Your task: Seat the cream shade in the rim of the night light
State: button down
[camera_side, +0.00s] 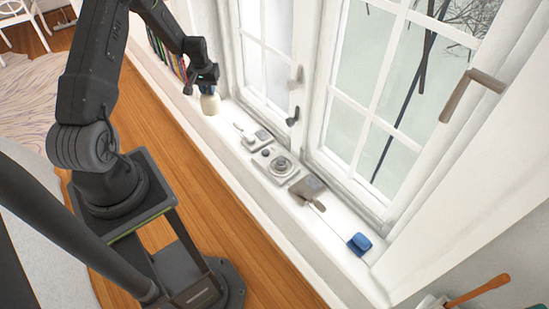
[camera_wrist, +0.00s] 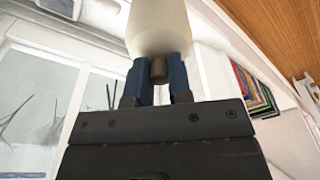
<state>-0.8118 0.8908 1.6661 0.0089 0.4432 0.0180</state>
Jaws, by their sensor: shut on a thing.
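The cream shade (camera_side: 210,104) hangs below my gripper (camera_side: 208,88) in the side view. It also fills the top middle of the wrist view (camera_wrist: 157,30), with a brown knob between my blue fingers (camera_wrist: 158,70). My gripper is shut on the shade and holds it in the air above the far end of the white sill. A round-ringed device on a pale square base, which looks like the night light (camera_side: 280,166), sits on the sill, to the right of and below the shade in the side view. The shade is apart from it.
A small switch-like item (camera_side: 256,140) stands beside the ringed device on the sill (camera_side: 334,233). A grey-brown flat object with a handle (camera_side: 308,188) and a blue block (camera_side: 359,243) lie nearer. Window handles (camera_side: 293,117) jut out above the sill. Books (camera_side: 168,50) stand at the far left.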

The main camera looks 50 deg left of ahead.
jog(key=w+d+r, duration=0.1)
jog(key=d, duration=1)
jog(key=w+d+r, duration=0.1)
jog(key=d+r, duration=0.1)
jog(key=d, duration=0.8)
jog(key=shift+n, duration=0.4)
jog(key=w+d+f, duration=0.1)
jog(key=d+f, duration=0.1)
jog(key=d, duration=0.1)
jog(key=w+d+f, duration=0.2)
jog(key=d, duration=0.1)
jog(key=w+d+f, duration=0.2)
jog(key=d+f, duration=0.1)
jog(key=shift+w+d+f, duration=0.1)
jog(key=shift+w+d, duration=0.15)
jog(key=shift+d, duration=0.1)
jog(key=shift+w+d+f, duration=0.1)
jog(key=shift+d+f, duration=0.05)
jog(key=shift+f, duration=1.9)
jog(key=shift+f, duration=0.1)
jog(key=c, duration=1.1)
grip_release()
jog(key=shift+o, duration=0.2)
